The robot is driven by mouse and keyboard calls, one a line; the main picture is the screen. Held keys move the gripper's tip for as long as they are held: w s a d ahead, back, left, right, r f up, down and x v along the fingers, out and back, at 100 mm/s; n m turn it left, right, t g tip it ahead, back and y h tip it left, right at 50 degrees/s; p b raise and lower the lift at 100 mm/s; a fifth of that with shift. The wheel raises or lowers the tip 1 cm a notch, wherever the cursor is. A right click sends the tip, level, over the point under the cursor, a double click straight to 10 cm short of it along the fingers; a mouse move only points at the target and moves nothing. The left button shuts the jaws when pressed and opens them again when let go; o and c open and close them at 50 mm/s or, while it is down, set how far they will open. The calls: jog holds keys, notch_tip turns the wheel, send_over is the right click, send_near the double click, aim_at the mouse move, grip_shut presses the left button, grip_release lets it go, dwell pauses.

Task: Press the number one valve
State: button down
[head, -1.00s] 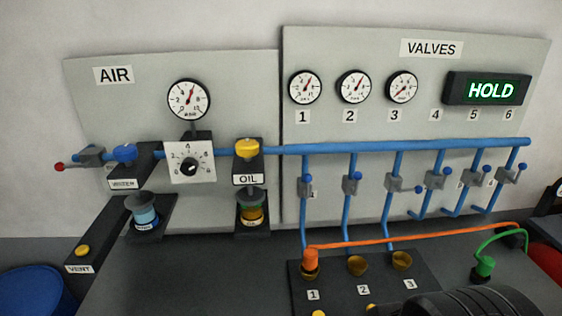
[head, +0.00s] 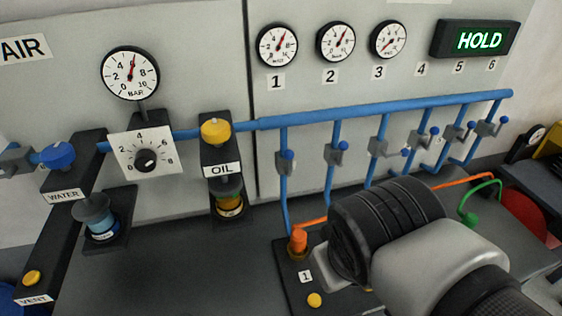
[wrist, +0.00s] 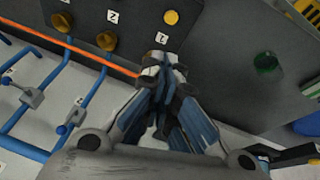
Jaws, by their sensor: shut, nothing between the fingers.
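On the block (head: 280,268) below, the label 1 (head: 306,277) sits between an orange plug (head: 298,242) and a yellow button (head: 314,300). My gripper (wrist: 165,62) is shut and empty in the wrist view, with its tips close to the block. My arm hides the fingers in the head view.
An orange hose (wrist: 75,45) crosses beside the fingers in the wrist view. Brass fittings (wrist: 104,40) stand on the block. Blue pipes (head: 380,110) line the panel. The display (head: 480,40) reads HOLD. The dark bench (head: 160,270) is clear at front left.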

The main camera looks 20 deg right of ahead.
jog(key=w+d+r+n+h+p, duration=0.3)
jog(key=w+r+n+h+p, duration=0.3)
jog(key=w+n+p, duration=0.45)
jog(key=w+a+n+t+y+p, duration=0.1)
jog(key=w+a+n+p, duration=0.2)
jog(key=n, duration=0.5)
jog(key=w+a+n+t+y+p, duration=0.1)
jog(key=w+a+n+t+p, duration=0.1)
jog(key=a+n+p, duration=0.4)
jog(key=w+a+n, duration=0.1)
jog(key=n, duration=0.2)
jog(key=shift+w+a+r, duration=0.2)
jog(key=shift+w, duration=0.2)
